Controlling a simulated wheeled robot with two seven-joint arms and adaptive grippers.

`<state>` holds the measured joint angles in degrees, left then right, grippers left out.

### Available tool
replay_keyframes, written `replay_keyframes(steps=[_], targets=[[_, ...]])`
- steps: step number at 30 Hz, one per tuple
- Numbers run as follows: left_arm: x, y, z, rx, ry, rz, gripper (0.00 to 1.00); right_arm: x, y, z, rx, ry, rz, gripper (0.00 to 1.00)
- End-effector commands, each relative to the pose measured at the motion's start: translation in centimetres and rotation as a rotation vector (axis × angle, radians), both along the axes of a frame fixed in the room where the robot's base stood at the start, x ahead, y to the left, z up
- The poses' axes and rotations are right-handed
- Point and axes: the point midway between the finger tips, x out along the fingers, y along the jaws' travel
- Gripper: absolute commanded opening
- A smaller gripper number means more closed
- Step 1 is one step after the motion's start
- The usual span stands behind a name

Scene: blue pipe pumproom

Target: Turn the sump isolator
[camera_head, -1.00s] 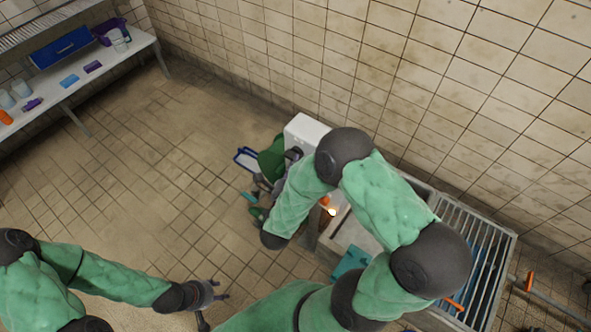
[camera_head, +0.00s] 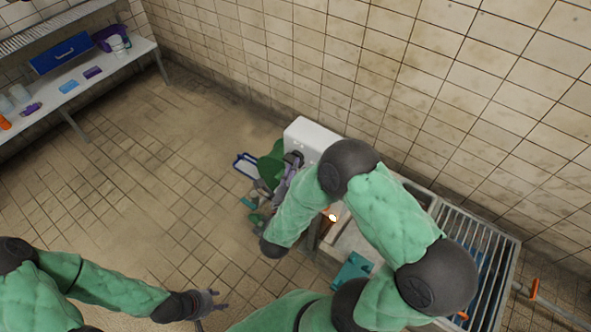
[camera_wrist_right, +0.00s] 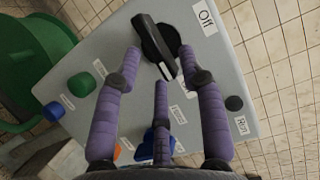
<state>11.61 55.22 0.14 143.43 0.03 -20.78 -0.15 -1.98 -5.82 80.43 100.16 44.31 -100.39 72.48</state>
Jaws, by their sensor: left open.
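The isolator is a black handle (camera_wrist_right: 153,45) on a round black base, set on a grey panel (camera_wrist_right: 215,75) in the right wrist view. An "Off" label (camera_wrist_right: 206,17) sits beside the base, and a "Run" label (camera_wrist_right: 241,125) sits lower right. My right gripper (camera_wrist_right: 160,58) has its purple fingers spread, with the handle's near end between the fingertips and gaps visible; contact cannot be told. In the head view my right gripper (camera_head: 288,172) is at the white box (camera_head: 314,136), partly hidden by my arm. My left gripper (camera_head: 218,304) is open and empty above the floor.
Green, blue and orange knobs sit on the panel near the fingers. A green round object (camera_wrist_right: 42,58) stands beside it. A grated metal sink unit (camera_head: 478,265) is at right in the head view.

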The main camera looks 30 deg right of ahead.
Motion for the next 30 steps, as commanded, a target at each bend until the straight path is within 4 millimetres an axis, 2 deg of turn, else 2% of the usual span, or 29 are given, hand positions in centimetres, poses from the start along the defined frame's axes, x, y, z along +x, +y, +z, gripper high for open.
replay_keyframes(steps=[8,13,30], targets=[[0.0,0.0,0.0,0.000,0.000,0.000,0.44,0.0,0.0,0.1,-0.001,-0.003,-0.001,0.44],[0.0,0.0,0.0,0.000,0.000,0.000,0.44,-0.5,0.7,0.2,-0.002,-0.004,0.002,0.44],[0.0,0.0,0.0,0.000,0.000,0.000,0.44,-6.0,6.3,0.1,-0.001,-0.004,0.005,0.44]])
